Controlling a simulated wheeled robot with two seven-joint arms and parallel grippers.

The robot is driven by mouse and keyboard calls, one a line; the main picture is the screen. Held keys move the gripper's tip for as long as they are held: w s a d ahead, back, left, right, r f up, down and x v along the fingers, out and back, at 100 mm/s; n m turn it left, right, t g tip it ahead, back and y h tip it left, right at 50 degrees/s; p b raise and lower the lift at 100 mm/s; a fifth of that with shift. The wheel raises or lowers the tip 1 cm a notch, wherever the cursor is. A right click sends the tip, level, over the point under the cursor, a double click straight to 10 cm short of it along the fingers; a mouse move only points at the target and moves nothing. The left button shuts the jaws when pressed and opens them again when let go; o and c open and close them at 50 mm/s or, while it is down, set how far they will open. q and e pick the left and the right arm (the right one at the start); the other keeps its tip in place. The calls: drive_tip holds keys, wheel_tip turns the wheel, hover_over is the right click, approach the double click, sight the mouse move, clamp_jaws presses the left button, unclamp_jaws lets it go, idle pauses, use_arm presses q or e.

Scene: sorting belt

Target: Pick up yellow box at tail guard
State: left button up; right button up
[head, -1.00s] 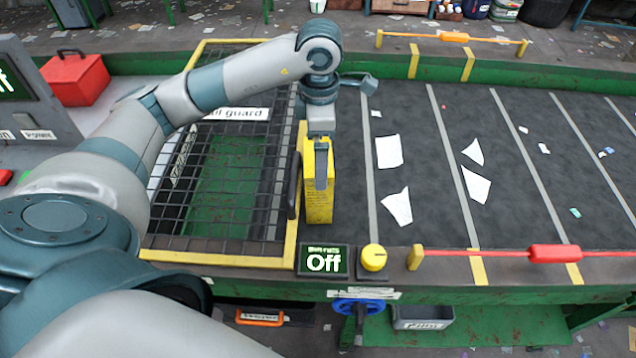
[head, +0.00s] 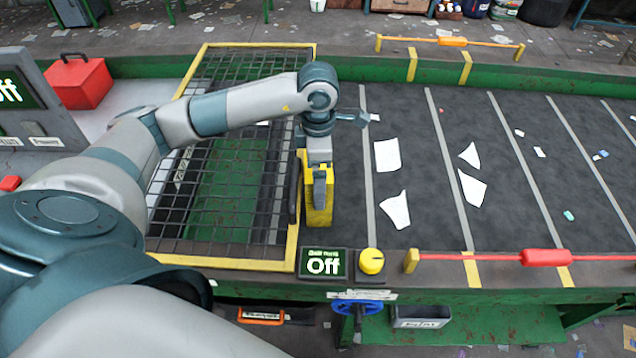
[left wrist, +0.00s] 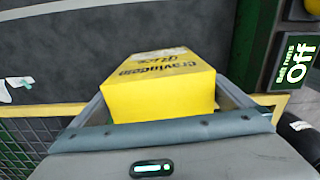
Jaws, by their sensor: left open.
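The yellow box (head: 318,214) stands on the dark belt against the right edge of the tail guard (head: 297,240), a mesh grid in a yellow frame. My left gripper (head: 319,192) is over the box from above, pointing down. In the left wrist view the yellow box (left wrist: 160,88), with dark print on its upper face, sits between the two open fingers of my left gripper (left wrist: 165,100). I cannot tell whether the fingers touch the box. My right gripper is not in view.
A sign reading Off (head: 323,263) and a yellow knob (head: 371,261) are on the near rail just below the box. Paper scraps (head: 388,155) lie on the belt to the right. A red toolbox (head: 80,84) stands at the far left.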

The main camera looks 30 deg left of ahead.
use_arm(q)
drive_tip(key=shift+c, duration=0.3)
drive_tip(key=c, duration=0.9)
drive_tip(key=shift+w+d, duration=0.1)
drive_tip(key=shift+c, duration=0.2)
drive_tip(key=w+d+r+b, duration=0.5)
drive_tip(key=w+d+r, duration=0.2)
drive_tip(key=d, duration=0.5)
drive_tip(key=shift+r+b, duration=0.4)
drive_tip(key=shift+r, duration=0.1)
drive_tip(key=shift+w+a, duration=0.1)
